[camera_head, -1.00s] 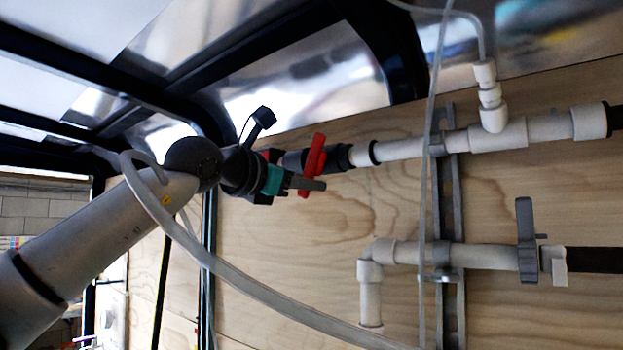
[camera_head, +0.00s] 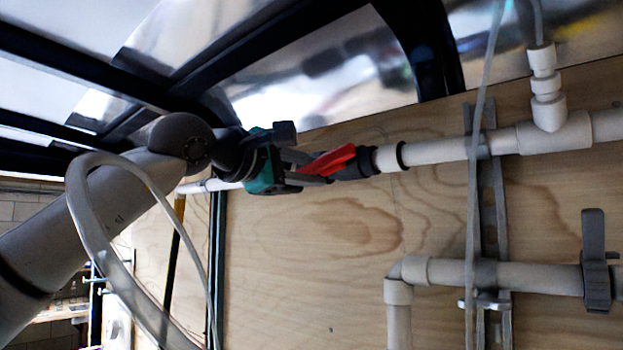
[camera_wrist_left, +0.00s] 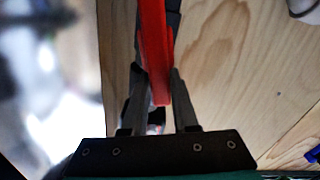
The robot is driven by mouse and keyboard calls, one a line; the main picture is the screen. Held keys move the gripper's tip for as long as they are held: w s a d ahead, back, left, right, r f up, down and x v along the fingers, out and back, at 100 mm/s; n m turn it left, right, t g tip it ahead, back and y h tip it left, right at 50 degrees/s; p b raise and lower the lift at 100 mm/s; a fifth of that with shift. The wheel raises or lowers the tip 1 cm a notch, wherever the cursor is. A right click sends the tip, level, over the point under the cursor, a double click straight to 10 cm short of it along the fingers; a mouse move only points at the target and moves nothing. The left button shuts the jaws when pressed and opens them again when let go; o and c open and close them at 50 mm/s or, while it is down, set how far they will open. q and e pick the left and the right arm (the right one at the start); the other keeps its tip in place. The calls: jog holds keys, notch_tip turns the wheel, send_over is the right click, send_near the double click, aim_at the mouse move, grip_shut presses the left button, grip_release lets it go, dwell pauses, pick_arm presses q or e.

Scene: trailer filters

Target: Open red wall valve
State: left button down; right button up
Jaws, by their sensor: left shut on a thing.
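The red valve handle (camera_head: 328,162) sits on a dark valve body (camera_head: 356,165) in the white pipe along the wooden wall. The handle lies slightly tilted, close to the line of the pipe. My left gripper (camera_head: 318,170) comes in from the left and is shut on the red handle. In the left wrist view the red handle (camera_wrist_left: 155,50) runs between the two grey fingers (camera_wrist_left: 158,100). The fingers partly hide the handle's near end. My right gripper is not in view.
A lower white pipe (camera_head: 450,272) carries a grey valve handle (camera_head: 597,255) at the right. A metal rail (camera_head: 490,210) holds both pipes. A clear hose (camera_head: 95,225) loops from my left arm. Dark frame bars (camera_head: 425,45) run close above the arm.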

pick_arm(q)
jog(key=shift+a+r+m+p, duration=0.1)
jog(key=shift+r+m+p, duration=0.3)
jog(key=shift+m, duration=0.35)
jog(key=shift+r+m+p, duration=0.3)
jog(key=shift+m+p, duration=0.15)
jog(key=shift+m, duration=0.3)
jog(key=c, duration=0.7)
grip_release()
jog(key=shift+b+v, duration=2.6)
jog(key=shift+v, duration=5)
